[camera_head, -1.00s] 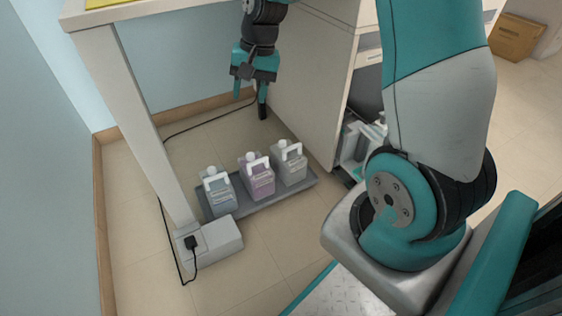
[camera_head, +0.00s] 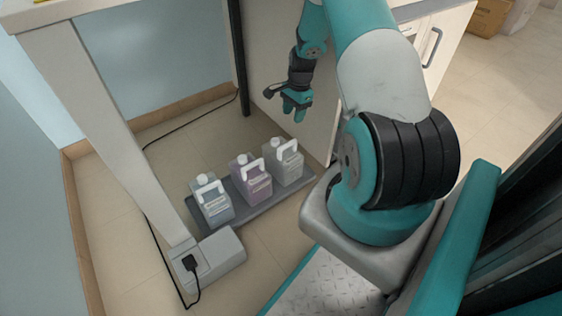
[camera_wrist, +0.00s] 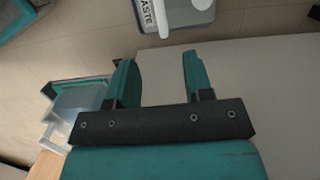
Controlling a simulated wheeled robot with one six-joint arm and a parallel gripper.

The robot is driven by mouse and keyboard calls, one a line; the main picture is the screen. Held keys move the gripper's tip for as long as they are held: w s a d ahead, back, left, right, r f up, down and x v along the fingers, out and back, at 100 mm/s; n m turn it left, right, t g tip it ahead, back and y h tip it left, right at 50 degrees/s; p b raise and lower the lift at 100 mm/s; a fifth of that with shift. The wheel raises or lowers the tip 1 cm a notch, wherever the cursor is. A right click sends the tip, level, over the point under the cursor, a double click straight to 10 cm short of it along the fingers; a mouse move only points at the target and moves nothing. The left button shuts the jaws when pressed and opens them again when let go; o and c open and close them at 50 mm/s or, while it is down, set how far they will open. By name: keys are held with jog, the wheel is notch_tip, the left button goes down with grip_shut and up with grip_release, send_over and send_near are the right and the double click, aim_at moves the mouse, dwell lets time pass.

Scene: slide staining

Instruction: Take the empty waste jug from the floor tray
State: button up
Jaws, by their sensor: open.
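Three jugs stand upright in a row on a grey floor tray (camera_head: 245,217). The left jug (camera_head: 213,205) looks bluish, the middle jug (camera_head: 252,183) purple, and the right jug (camera_head: 286,166) grey and clear, with no coloured content visible. Each has a pale handle and cap. My gripper (camera_head: 295,110) is open and empty, above and behind the right jug, apart from it. In the wrist view, my open fingers (camera_wrist: 160,75) have nothing between them. A grey jug labelled "WASTE" (camera_wrist: 185,18) shows beyond them at the top edge, partly cut off.
A white table leg (camera_head: 100,120) stands left of the tray. A white socket box (camera_head: 215,257) with a black plug and cable lies in front of it. A white cabinet side (camera_head: 325,120) rises close behind my gripper.

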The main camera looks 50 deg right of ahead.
aim_at(288, 144)
jog(key=f+b, duration=0.2)
jog(key=f, duration=0.2)
jog(key=a+f+b, duration=0.1)
jog(key=f+b, duration=0.1)
jog(key=f, duration=0.3)
jog(key=a+f+b, duration=0.1)
jog(key=f+b, duration=0.1)
jog(key=f, duration=0.3)
jog(key=shift+w+a, duration=0.1)
jog(key=shift+w, duration=0.15)
grip_shut()
